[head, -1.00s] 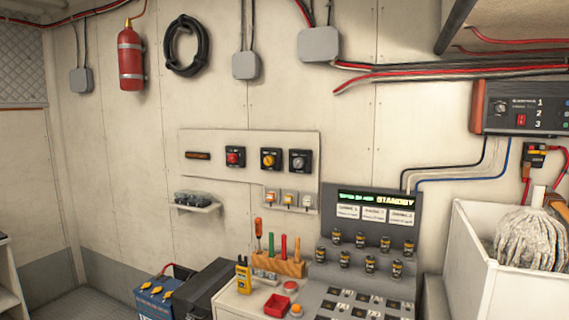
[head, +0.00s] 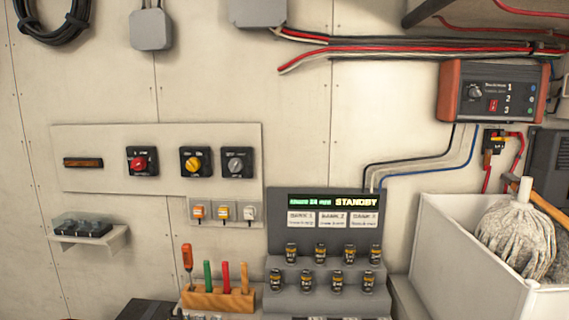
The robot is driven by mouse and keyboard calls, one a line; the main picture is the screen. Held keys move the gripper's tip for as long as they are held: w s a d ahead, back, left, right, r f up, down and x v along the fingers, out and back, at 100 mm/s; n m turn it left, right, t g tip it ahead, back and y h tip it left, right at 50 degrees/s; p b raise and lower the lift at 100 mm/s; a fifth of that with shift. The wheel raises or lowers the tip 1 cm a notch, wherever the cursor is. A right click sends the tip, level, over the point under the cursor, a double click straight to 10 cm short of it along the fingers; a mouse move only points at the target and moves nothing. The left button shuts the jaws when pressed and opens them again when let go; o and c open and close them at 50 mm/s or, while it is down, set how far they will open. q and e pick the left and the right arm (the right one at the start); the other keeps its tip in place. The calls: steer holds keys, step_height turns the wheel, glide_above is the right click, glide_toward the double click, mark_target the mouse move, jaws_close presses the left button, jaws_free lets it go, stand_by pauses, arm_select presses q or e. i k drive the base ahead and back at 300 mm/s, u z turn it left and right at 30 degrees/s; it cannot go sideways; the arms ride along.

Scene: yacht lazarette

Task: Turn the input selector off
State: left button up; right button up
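A white wall panel (head: 75,142) carries three square black rotary switches: one with a red knob (head: 141,161), one with a yellow knob (head: 194,162) and one with a grey knob (head: 237,163). At the upper right is a dark wall unit with red-brown ends (head: 451,92). The small labels are too blurred to tell which knob is named input selector, and I cannot read the knob settings. Neither gripper is in view.
Below stands a grey stepped console (head: 277,215) with a STANDBY display and several small dark cylinders. A wooden rack (head: 218,299) holds tools to its left. A white bin (head: 450,250) with a mop head (head: 514,237) stands at the right, below the wall unit.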

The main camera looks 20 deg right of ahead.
mark_target(236, 165)
steer(key=z, duration=0.75)
steer(key=i, duration=0.65)
steer(key=z, duration=0.75)
